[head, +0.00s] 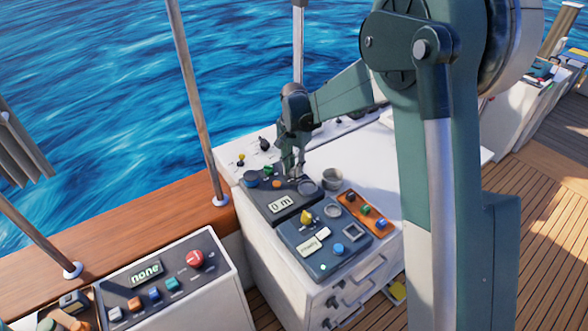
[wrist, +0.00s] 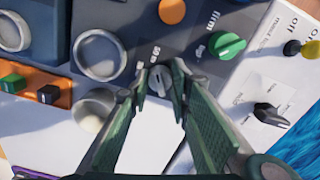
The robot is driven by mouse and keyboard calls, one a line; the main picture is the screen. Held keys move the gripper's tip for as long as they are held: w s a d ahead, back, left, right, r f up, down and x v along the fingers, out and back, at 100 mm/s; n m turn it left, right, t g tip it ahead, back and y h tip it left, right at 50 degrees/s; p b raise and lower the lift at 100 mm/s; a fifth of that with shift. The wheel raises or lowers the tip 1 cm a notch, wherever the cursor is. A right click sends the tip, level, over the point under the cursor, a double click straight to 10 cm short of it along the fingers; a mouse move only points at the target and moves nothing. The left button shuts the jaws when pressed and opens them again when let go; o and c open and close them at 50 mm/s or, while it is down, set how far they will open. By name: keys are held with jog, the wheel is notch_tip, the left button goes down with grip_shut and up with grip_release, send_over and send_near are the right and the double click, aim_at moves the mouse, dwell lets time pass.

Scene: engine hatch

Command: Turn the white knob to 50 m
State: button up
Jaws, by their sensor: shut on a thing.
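The dark panel (head: 262,199) on the white cabinet has a small display (head: 281,205) that reads "0 m". My gripper (head: 292,172) reaches down onto the back part of this panel. In the wrist view, a small pale grey-white knob (wrist: 159,80) with a slot-like mark sits between the fingertips of my gripper (wrist: 158,84). The fingers are closed around its sides. In the head view my gripper hides the knob.
A green knob (wrist: 227,45), an orange button (wrist: 172,11) and a black switch (wrist: 270,113) lie near the held knob. A round ring (wrist: 100,56) is on the other side. A grey cup (head: 331,179), an orange button strip (head: 366,222) and a second panel (head: 325,262) are close by.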

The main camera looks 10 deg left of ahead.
aim_at(294, 168)
dwell(0.4)
jog(key=o, duration=0.9)
jog(key=shift+r, duration=0.1)
jog(key=shift+r, duration=5.95)
